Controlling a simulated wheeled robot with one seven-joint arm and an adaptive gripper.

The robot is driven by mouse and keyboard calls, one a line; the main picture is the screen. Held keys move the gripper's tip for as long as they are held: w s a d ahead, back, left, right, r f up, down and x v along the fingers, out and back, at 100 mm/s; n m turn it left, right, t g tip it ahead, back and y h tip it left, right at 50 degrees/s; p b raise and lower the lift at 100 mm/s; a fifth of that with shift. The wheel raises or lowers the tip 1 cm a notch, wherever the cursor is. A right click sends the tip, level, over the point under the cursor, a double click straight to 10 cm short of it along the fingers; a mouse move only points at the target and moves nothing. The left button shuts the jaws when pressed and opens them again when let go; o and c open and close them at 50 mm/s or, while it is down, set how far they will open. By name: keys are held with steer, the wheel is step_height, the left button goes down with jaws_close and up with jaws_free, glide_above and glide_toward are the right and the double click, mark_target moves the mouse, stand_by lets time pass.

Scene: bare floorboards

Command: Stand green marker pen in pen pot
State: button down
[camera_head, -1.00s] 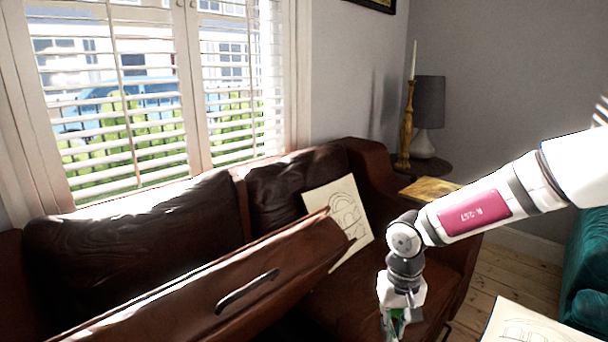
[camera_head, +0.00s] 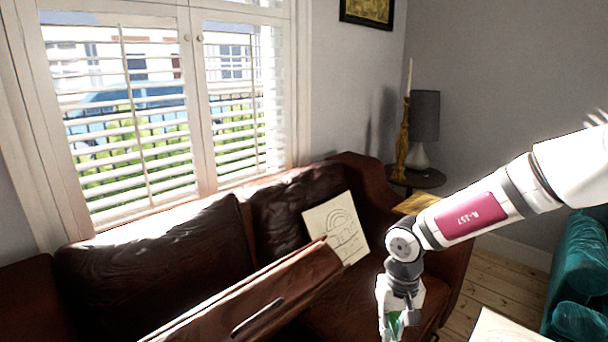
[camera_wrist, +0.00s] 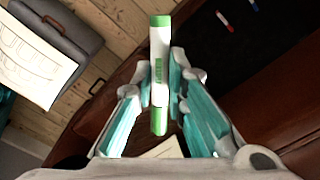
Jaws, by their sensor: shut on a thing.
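My gripper (camera_head: 396,318) is at the lower edge of the head view, in front of the brown leather sofa. In the wrist view my gripper (camera_wrist: 166,88) is shut on the green marker pen (camera_wrist: 160,50), which has a white barrel and green ends. The pen lies lengthwise between the two fingers, its far end sticking out past them. In the head view only a bit of green shows between the fingers. I see no pen pot in either view.
The brown sofa (camera_head: 160,270) fills the middle of the head view, with a drawing (camera_head: 337,228) leaning on it. A teal seat (camera_head: 578,270) is at right. In the wrist view, a red pen (camera_wrist: 224,21) and a blue pen (camera_wrist: 254,5) lie on a dark surface.

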steer(key=shift+s+r+p, duration=0.5)
steer(key=shift+r+p, duration=0.2)
steer(key=shift+r, duration=0.05)
steer(key=shift+s+r+p, duration=0.45)
steer(key=shift+r+p, duration=0.3)
steer(key=shift+s+r+p, duration=0.5)
steer(key=shift+r+p, duration=0.2)
steer(key=shift+r, duration=0.05)
steer(key=shift+w, duration=0.1)
